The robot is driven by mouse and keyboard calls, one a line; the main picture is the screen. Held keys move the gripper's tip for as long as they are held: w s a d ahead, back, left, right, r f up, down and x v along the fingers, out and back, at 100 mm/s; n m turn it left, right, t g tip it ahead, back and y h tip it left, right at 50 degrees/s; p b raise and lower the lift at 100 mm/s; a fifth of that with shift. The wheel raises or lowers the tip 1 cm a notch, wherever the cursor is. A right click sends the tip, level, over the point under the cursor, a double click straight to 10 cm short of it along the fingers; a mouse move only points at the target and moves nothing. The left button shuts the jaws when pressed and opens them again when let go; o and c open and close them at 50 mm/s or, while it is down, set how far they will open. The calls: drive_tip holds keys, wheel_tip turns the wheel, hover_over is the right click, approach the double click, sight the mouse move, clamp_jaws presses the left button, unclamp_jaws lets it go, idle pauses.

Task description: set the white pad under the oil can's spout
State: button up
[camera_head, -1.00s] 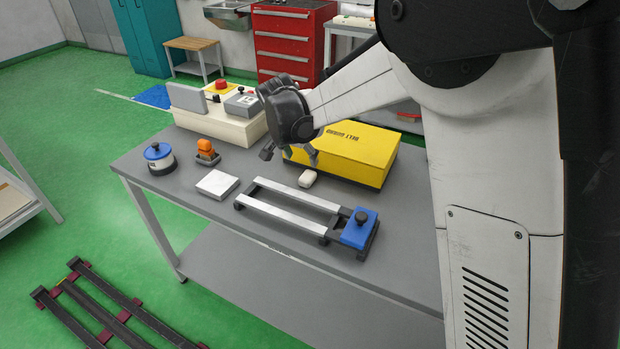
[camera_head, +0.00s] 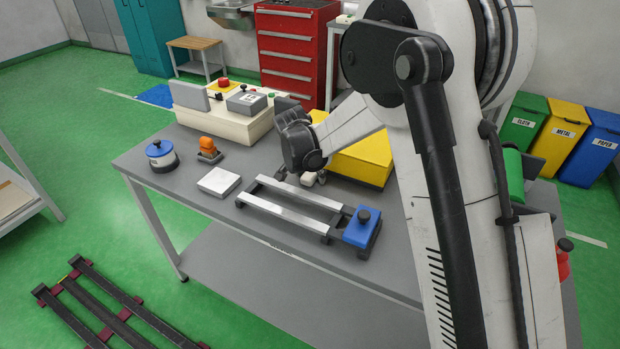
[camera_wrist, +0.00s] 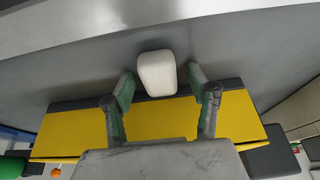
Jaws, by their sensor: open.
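A small white rounded block (camera_head: 308,180), which may be the white pad, lies on the grey table between the metal rails and the yellow box. In the wrist view this block (camera_wrist: 157,73) shows just beyond and between my fingertips, with gaps on both sides. My gripper (camera_head: 301,175) is open, pointing down above it; its spread fingers also show in the wrist view (camera_wrist: 161,84). A flat white square (camera_head: 219,182) lies left of the rails. I cannot make out an oil can with certainty; a red item with a black top (camera_head: 562,264) at right is partly hidden by my arm.
The yellow box (camera_head: 362,158) stands close behind my gripper. The rail frame (camera_head: 292,205) with a blue block (camera_head: 361,229) lies in front. The table's front left is clear.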

drive_tip(key=shift+c, duration=0.4)
drive_tip(key=c, duration=1)
drive_tip(key=shift+r, duration=0.15)
drive_tip(key=shift+r, duration=0.5)
wheel_tip(320, 180, up, 3)
drive_tip(key=shift+f, duration=0.1)
drive_tip(key=s+a+r+p, duration=0.1)
drive_tip(key=s+a+r, duration=0.6)
drive_tip(key=a, duration=0.3)
drive_tip(key=n, duration=0.2)
approach(310, 173)
drive_tip(key=shift+y, duration=0.4)
drive_tip(key=s+d, duration=0.1)
drive_tip(key=d, duration=0.1)
drive_tip(key=s+d+f, duration=0.1)
drive_tip(key=d, duration=0.1)
drive_tip(key=s+d+f, duration=0.1)
drive_tip(key=d, duration=0.1)
drive_tip(key=shift+d+f, duration=0.2)
drive_tip(key=s+d+f+n, duration=0.1)
drive_tip(key=d, duration=0.4)
drive_tip(key=s+d+f+n, duration=0.1)
drive_tip(key=s+d, duration=0.1)
drive_tip(key=d, duration=0.3)
drive_tip(key=s+d+f+n+y, duration=0.1)
drive_tip(key=s+d, duration=0.1)
drive_tip(key=d, duration=0.4)
drive_tip(key=shift+d+f+t, duration=0.1)
drive_tip(key=shift+f+t, duration=0.2)
